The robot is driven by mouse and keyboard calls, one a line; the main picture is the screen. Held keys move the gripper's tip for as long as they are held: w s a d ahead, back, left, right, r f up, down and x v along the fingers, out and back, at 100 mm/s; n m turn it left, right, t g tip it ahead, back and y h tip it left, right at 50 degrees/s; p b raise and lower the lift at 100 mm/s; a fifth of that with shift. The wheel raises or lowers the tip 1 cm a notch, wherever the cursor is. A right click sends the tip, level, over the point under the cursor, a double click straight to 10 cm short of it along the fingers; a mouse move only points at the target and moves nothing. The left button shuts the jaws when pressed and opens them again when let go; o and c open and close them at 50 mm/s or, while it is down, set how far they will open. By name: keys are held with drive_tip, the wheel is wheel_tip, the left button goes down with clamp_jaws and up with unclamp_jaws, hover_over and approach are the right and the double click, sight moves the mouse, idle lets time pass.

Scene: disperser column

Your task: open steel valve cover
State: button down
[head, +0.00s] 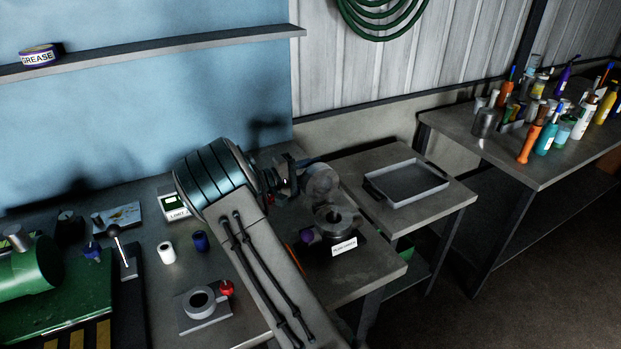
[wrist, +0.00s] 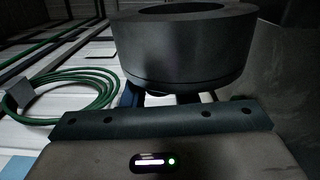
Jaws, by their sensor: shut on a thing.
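The steel valve cover (head: 322,182) is a round grey piece standing tilted up at the back of a round steel valve body (head: 338,222). The body's top and its central hole show in the head view. My gripper (head: 291,180) is at the left side of the cover, shut on it; the exact contact is hard to see in the dark. In the wrist view a thick dark round piece with a hollow top, apparently the cover (wrist: 180,60), fills the space before my gripper (wrist: 170,97) and hides most of its fingers.
A grey tray (head: 407,184) lies on the side table to the right. A white label (head: 344,246) is on the valve body's front. Bottles crowd the far right table.

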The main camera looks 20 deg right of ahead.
drive_tip(key=shift+s+r, duration=0.1)
idle(0.3)
drive_tip(key=c, duration=1.2)
unclamp_jaws()
drive_tip(key=shift+a, duration=0.1)
drive_tip(key=a+b, duration=0.1)
drive_tip(key=a, duration=0.3)
drive_tip(key=a+b, duration=0.1)
drive_tip(key=a, duration=0.4)
drive_tip(key=a+b, duration=0.1)
drive_tip(key=a, duration=0.3)
drive_tip(key=shift+s+a+b, duration=0.25)
drive_tip(key=shift+a+b, duration=0.05)
drive_tip(key=shift+a, duration=0.05)
